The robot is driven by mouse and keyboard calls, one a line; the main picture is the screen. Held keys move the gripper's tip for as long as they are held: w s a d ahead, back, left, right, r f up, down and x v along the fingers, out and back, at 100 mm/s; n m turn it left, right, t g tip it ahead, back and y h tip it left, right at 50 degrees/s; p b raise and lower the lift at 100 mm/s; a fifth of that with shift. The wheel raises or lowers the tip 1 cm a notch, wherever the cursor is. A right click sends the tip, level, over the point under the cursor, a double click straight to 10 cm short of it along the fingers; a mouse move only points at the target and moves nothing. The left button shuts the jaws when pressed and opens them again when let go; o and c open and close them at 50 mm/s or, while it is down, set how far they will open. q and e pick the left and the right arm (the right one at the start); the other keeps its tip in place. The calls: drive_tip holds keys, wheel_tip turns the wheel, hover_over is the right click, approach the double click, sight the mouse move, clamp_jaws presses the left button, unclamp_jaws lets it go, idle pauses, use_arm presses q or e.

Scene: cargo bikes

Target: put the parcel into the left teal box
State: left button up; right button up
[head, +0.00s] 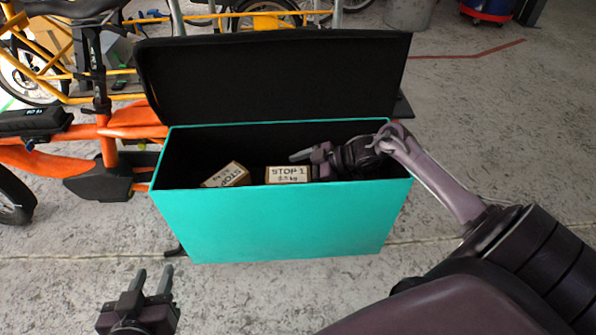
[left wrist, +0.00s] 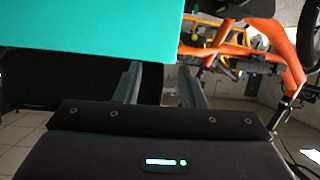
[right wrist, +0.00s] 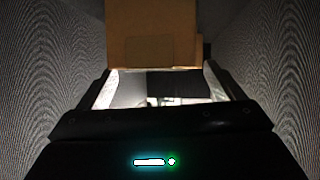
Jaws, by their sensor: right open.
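One teal box (head: 280,222) stands with its black lid (head: 275,75) raised; no second teal box is in view. Inside it are two brown cardboard parcels. One parcel (head: 288,175), marked STOP 1, sits near the middle, and another (head: 226,176) lies turned at an angle to its left. My right gripper (head: 303,166) is inside the box, just beside the middle parcel. In the right wrist view a cardboard parcel (right wrist: 152,35) is just ahead of its spread fingers (right wrist: 157,88). My left gripper (head: 151,282) is open and empty, low in front of the box's left side.
An orange cargo bike (head: 85,165) stands left of the box, with a yellow bike frame (head: 55,70) behind. Concrete floor (head: 500,120) is open to the right.

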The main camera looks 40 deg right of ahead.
drive_tip(key=shift+r, duration=0.15)
drive_tip(key=p+v, duration=0.1)
drive_tip(key=v, duration=0.2)
use_arm(q)
drive_tip(key=s+a+f+g+y+p, duration=0.1)
drive_tip(key=s+a+f+g+y, duration=0.1)
drive_tip(key=s+f+g, duration=0.5)
drive_tip(key=shift+s+a+f+y, duration=0.3)
drive_tip(key=shift+s+a+f, duration=0.15)
drive_tip(key=shift+s+f, duration=1)
use_arm(e)
drive_tip(key=shift+v, duration=2.15)
use_arm(q)
drive_tip(key=shift+w+f, duration=0.2)
drive_tip(key=shift+w, duration=0.05)
